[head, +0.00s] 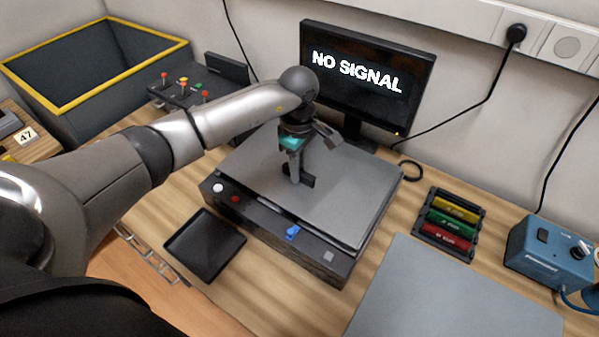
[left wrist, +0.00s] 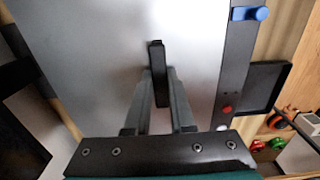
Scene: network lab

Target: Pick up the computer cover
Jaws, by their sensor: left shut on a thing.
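The computer cover (head: 345,200) is a flat grey panel on top of the black computer case (head: 262,222). A small black handle (head: 308,181) stands up from its middle. My left gripper (head: 298,176) reaches down over the cover from above and is shut on this handle. In the left wrist view the two fingers (left wrist: 158,95) meet at the handle (left wrist: 157,60), with the grey cover (left wrist: 95,60) behind. A dark gap shows along the cover's front edge; I cannot tell whether the cover is clear of the case. My right gripper is not in view.
A monitor (head: 365,75) reading "NO SIGNAL" stands close behind the case. A black tray (head: 205,245) lies in front left. A rack of coloured modules (head: 449,224) and a blue station (head: 548,252) stand right. A bare grey mat (head: 450,295) lies front right.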

